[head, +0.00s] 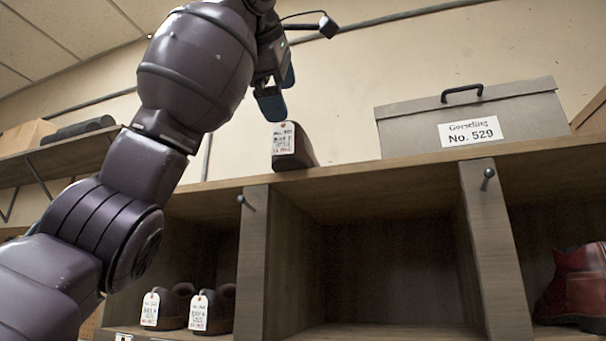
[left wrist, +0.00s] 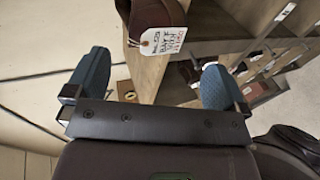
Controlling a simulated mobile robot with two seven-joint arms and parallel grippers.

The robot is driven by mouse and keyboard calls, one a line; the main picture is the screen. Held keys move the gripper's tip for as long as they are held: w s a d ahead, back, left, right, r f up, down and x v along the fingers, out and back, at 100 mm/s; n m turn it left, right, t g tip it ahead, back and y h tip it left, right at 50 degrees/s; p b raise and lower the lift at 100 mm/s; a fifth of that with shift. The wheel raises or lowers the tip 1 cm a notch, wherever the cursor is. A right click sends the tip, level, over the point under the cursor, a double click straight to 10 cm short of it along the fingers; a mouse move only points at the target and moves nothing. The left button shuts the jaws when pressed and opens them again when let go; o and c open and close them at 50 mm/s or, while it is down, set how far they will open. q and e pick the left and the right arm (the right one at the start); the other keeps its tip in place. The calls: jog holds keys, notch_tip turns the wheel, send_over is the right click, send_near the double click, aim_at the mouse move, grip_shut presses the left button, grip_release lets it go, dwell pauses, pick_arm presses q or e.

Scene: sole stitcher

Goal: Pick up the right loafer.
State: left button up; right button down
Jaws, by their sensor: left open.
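A brown loafer (head: 307,150) stands on top of the wooden shelf unit, with a white paper tag (head: 284,139) at its near end. It also shows in the left wrist view (left wrist: 150,14), cut off by the top edge, with its tag hanging toward me. My left gripper (head: 274,94) is open, with blue fingers, just above and slightly left of this loafer in the head view. In the left wrist view the loafer lies ahead, between the lines of the two fingers (left wrist: 156,60), and nothing is gripped. My right gripper is out of view.
Two tagged brown shoes (head: 182,305) (head: 223,308) stand in the lower left cubby. The middle cubby (head: 390,275) is empty. A grey box (head: 420,125) labelled No. 529 stands on top at right. A red boot (head: 577,285) is in the right cubby. Pegs (head: 488,177) stick out from the dividers.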

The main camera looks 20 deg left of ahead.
aim_at(293, 133)
pick_arm(q)
jog(key=p+x, duration=0.2)
jog(key=x, duration=0.2)
jog(key=shift+d+r, duration=0.1)
jog(key=shift+r, duration=0.05)
jog(key=shift+w+f+p, duration=0.35)
jog(key=shift+w+p, duration=0.1)
jog(key=shift+w, duration=0.1)
jog(key=shift+w+f+p, duration=0.15)
jog(key=shift+w+p, duration=0.15)
jog(key=shift+w, duration=0.05)
jog(key=shift+p+x, duration=0.85)
jog(key=shift+x, duration=1.4)
jog(key=shift+s+f, duration=0.1)
jog(key=shift+f, duration=0.05)
jog(key=c, duration=0.8)
